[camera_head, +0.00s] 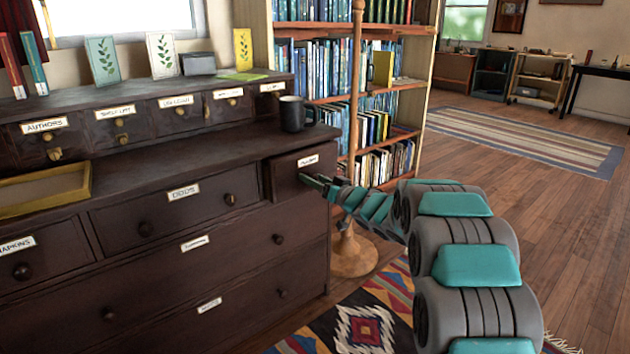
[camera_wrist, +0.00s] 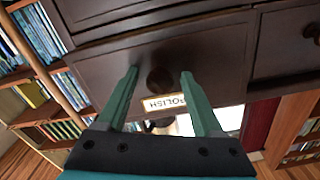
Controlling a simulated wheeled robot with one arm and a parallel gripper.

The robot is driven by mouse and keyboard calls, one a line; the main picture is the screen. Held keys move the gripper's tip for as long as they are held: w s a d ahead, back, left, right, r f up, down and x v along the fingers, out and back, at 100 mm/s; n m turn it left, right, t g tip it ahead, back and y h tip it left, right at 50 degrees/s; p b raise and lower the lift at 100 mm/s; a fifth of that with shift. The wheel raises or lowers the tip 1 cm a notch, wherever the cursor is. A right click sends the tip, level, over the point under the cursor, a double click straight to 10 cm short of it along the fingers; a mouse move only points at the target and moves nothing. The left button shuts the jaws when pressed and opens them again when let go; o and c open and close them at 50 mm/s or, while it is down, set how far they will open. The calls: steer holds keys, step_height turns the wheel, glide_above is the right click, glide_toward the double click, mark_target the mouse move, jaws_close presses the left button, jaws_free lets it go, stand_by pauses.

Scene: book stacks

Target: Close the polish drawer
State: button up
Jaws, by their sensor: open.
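The polish drawer (camera_head: 290,184) is at the right end of the dark wooden cabinet in the head view. Its front stands out from the cabinet face, so it is partly open. In the wrist view its front (camera_wrist: 213,62) is close and upside down, with the POLISH label (camera_wrist: 163,102) inverted. Its dark round knob (camera_wrist: 160,80) lies between my fingers. My gripper (camera_head: 318,182) is open at the drawer front, with a finger on each side of the knob (camera_wrist: 159,76). I cannot tell whether the fingertips touch the front. In the head view the gripper hides the knob.
A dark mug (camera_head: 294,114) stands on the cabinet ledge above the drawer. A wooden stand (camera_head: 354,254) rises close behind my arm, before the bookcase (camera_head: 420,105). The ODDS drawer (camera_head: 175,211) is left of the polish drawer. A patterned rug (camera_head: 345,325) lies on the floor.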

jaws_close()
stand_by(0.3)
stand_by(1.0)
